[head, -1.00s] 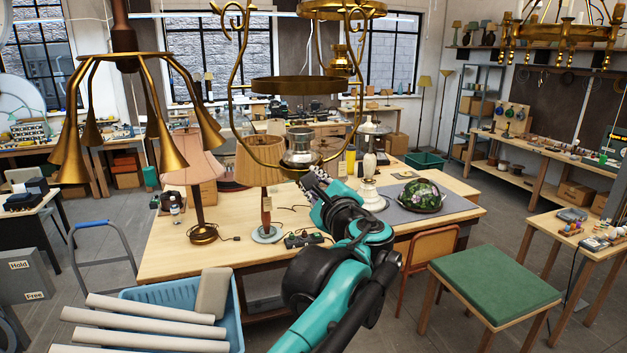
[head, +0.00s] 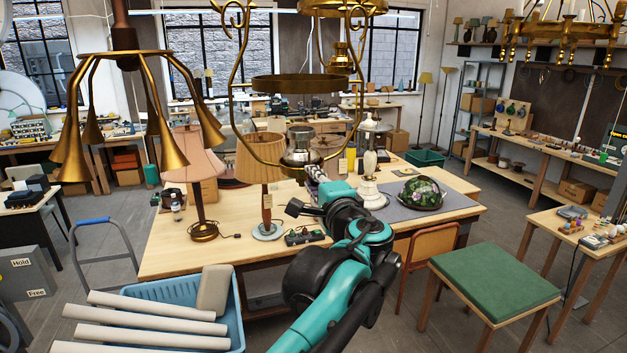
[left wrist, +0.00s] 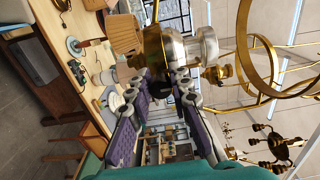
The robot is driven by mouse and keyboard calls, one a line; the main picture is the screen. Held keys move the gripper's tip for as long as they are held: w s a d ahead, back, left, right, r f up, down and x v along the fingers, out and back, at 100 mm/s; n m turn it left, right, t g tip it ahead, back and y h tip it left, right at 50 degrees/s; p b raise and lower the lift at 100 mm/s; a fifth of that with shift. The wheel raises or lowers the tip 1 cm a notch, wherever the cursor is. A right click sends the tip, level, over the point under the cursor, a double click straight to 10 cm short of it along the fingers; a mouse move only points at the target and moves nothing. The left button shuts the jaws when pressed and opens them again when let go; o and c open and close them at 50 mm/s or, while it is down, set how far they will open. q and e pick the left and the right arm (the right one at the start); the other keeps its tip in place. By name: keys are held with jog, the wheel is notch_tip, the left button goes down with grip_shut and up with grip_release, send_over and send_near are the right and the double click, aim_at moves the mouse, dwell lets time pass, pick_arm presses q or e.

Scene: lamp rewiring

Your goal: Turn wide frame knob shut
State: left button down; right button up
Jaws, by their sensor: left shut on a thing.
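The wide brass frame (head: 290,85) hangs in the upper middle of the head view, with scrolled arms and a broad ring. A silvery metal burner cup (head: 300,140) sits at its bottom; it also fills the upper middle of the left wrist view (left wrist: 198,45). My left gripper (head: 314,172) reaches up from below right to the low side of this cup. In the left wrist view its two purple-padded fingers (left wrist: 168,84) close in just under the brass and silver fitting. They are shut on a small part there, which I take for the knob; the fingers mostly hide it.
A wooden workbench (head: 190,255) stands below, with a pleated-shade lamp (head: 260,157), a pink-shade lamp (head: 192,150) and a floral glass shade (head: 421,193). A brass multi-arm fixture (head: 125,60) hangs at left. A blue crate (head: 238,310) holds pale tubes.

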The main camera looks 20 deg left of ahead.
dwell(0.4)
pick_arm(q)
jog(key=c, duration=1.4)
grip_release()
jog(key=shift+o, duration=0.2)
jog(key=shift+s, duration=0.1)
jog(key=v, duration=1.2)
jog(key=shift+f, duration=0.1)
